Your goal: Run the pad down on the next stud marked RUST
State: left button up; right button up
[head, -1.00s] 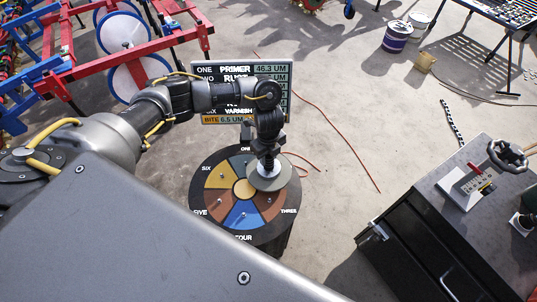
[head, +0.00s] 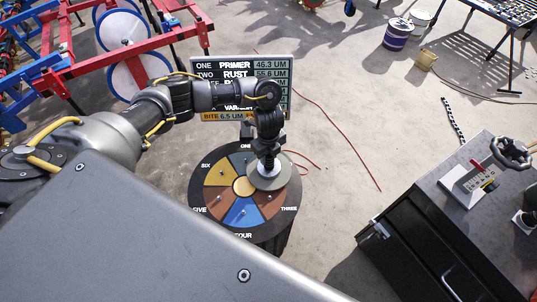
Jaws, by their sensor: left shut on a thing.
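A round black stand carries a dial (head: 197,215) with coloured sectors and small studs, labelled around its rim. My left gripper (head: 267,158) points down, shut on the grey round pad (head: 270,177). The pad covers the dial's upper right, between ONE and THREE. I cannot tell whether it touches the surface. My right gripper is out of view.
A dark cabinet (head: 430,235) with a handwheel (head: 510,152) and a small lever panel stands at the right. Red and blue farm machinery (head: 130,45) fills the upper left. Red cords (head: 335,130) lie on the concrete; buckets (head: 398,34) stand at the back.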

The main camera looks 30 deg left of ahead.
pick_arm(q)
jog(key=shift+f+b, duration=0.5)
jog(key=shift+f, duration=0.4)
jog(key=shift+r, duration=0.1)
notch_tip(320, 180, up, 5)
jog(key=p, duration=0.5)
